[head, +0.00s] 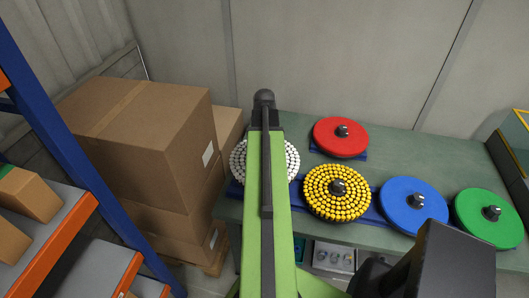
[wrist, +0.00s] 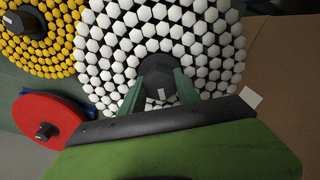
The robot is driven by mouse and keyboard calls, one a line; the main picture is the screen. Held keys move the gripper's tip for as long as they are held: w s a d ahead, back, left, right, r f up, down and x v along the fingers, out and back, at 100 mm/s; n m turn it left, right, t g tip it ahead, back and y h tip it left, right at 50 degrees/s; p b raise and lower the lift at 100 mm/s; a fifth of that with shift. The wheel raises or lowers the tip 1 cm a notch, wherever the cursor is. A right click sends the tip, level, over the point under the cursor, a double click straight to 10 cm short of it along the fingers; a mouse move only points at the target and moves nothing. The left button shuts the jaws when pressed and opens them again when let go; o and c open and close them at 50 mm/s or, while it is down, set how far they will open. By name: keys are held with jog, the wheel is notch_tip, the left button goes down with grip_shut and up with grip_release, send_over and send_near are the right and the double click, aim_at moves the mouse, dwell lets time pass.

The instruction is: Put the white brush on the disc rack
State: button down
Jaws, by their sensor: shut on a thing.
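The white brush is a round disc covered in white tufts with a dark centre hub. In the head view the white brush (head: 291,158) shows on both sides of my green arm, over the left end of the long blue disc rack (head: 235,188). In the wrist view the white brush (wrist: 215,45) fills the upper middle. My gripper (wrist: 158,88) is shut on its hub, with one green finger on each side. My arm hides the brush's middle and my gripper in the head view. I cannot tell whether the brush touches the rack.
A yellow-tufted disc (head: 318,203), blue disc (head: 400,212) and green disc (head: 478,222) line the rack to the right. Cardboard boxes (head: 150,135) stand close at left, beside an orange-and-blue shelf (head: 60,245).

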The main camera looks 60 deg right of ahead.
notch_tip(320, 180, down, 3)
jog(key=shift+r+b, duration=0.2)
jog(key=shift+b, duration=0.5)
notch_tip(320, 180, down, 5)
jog(key=b, duration=0.4)
jog(key=shift+r+b, duration=0.2)
jog(key=shift+b, duration=0.15)
jog(key=shift+f+b, duration=1.65)
jog(key=shift+f, duration=0.05)
jog(key=c, duration=0.8)
grip_release()
jog(key=shift+r, duration=0.15)
notch_tip(320, 180, up, 18)
jog(key=p, duration=1.7)
jog(key=shift+f+p, duration=0.25)
jog(key=shift+p, duration=0.1)
jog(key=shift+f, duration=0.15)
